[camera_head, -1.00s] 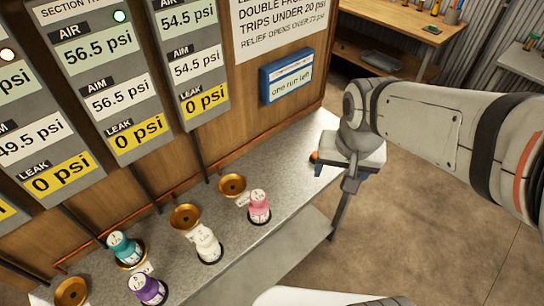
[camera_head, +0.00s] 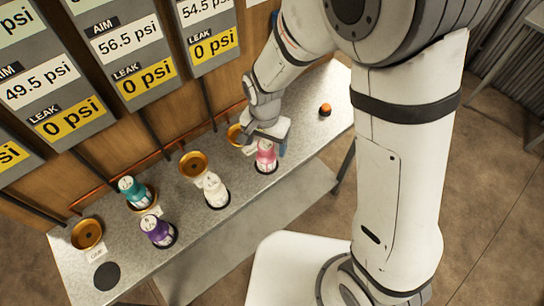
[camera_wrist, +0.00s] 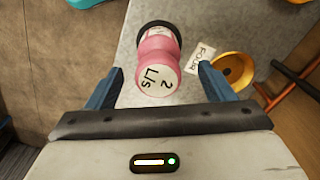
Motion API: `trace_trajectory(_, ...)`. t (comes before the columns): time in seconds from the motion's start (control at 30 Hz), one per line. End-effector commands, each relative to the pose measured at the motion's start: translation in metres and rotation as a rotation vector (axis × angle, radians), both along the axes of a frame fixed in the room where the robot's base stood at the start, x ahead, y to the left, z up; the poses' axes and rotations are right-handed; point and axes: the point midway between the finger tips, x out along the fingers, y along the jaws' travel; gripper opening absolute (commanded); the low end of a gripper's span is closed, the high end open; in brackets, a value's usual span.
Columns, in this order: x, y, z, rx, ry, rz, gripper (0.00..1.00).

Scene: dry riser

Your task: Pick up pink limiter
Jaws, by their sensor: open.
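The pink limiter (camera_head: 266,156) stands on a black round pad near the right end of the bench. In the wrist view the pink limiter (camera_wrist: 158,62) shows a white top marked "2 L/s". My gripper (camera_head: 268,138) is at the pink limiter, its body partly covering it in the head view. In the wrist view the two blue fingers of my gripper (camera_wrist: 155,85) are spread apart, one on each side of the limiter, with gaps between. The fingertips do not touch it there.
A brass cup (camera_wrist: 232,70) with a "FOUR" label lies close to the right finger. An orange button (camera_head: 325,109) sits at the bench's right end.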

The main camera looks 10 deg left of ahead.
Motion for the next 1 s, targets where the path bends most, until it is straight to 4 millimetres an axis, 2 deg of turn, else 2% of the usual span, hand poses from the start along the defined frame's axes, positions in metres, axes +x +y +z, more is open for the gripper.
trace_trajectory(0.23,-0.004,-0.001,-0.032,-0.002,0.003,0.001,0.76)
trace_trajectory(0.57,-0.003,-0.001,-0.039,0.0,-0.001,0.002,0.76)
trace_trajectory(1.0,-0.003,0.0,-0.039,0.0,0.0,0.003,0.41)
